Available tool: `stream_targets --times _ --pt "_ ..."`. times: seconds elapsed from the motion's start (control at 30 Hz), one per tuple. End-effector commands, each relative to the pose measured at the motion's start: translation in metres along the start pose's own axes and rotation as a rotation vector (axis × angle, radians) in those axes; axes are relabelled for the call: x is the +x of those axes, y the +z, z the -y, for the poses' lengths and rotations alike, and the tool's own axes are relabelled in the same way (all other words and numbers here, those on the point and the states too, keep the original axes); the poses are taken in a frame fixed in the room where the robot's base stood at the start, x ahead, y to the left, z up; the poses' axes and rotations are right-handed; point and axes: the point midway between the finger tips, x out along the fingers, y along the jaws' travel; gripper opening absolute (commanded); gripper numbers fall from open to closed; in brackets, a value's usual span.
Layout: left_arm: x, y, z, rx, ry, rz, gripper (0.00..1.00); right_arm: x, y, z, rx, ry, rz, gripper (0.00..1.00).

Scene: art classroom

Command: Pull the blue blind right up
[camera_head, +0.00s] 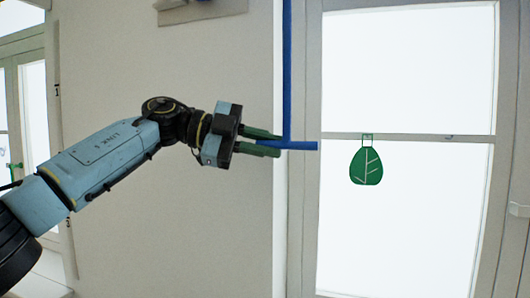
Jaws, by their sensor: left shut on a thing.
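A blue pull bar (300,145) hangs level at the lower end of a long vertical blue rod or cord (287,65), which runs up out of the top of the view. My left gripper (279,145) comes in from the left with its green fingers shut on the left part of the blue bar. The right part of the bar sticks out past the fingertips. The blue blind itself cannot be made out in this view. My right gripper is out of view.
A tall bright window (409,65) with a pale frame stands behind and to the right of the bar. The plain wall (180,220) lies behind my arm. Another window (35,110) is at far left.

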Motion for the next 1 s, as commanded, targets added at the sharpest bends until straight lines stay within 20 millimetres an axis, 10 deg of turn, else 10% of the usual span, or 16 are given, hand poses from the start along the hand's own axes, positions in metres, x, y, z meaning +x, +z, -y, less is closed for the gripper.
stream_targets --times 0.13,0.33,0.67,1.0 --pt "-0.002 -0.005 0.007 0.011 -0.013 -0.001 0.00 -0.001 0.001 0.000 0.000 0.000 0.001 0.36" --pt "-0.002 -0.004 0.006 0.010 -0.013 0.000 0.36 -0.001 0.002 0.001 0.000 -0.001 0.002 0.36" --pt "-0.005 -0.002 0.004 0.006 -0.010 0.002 0.36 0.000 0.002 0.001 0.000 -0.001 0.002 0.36" --pt "-0.068 -0.002 0.004 0.006 -0.014 0.005 0.36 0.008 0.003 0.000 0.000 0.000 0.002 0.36"
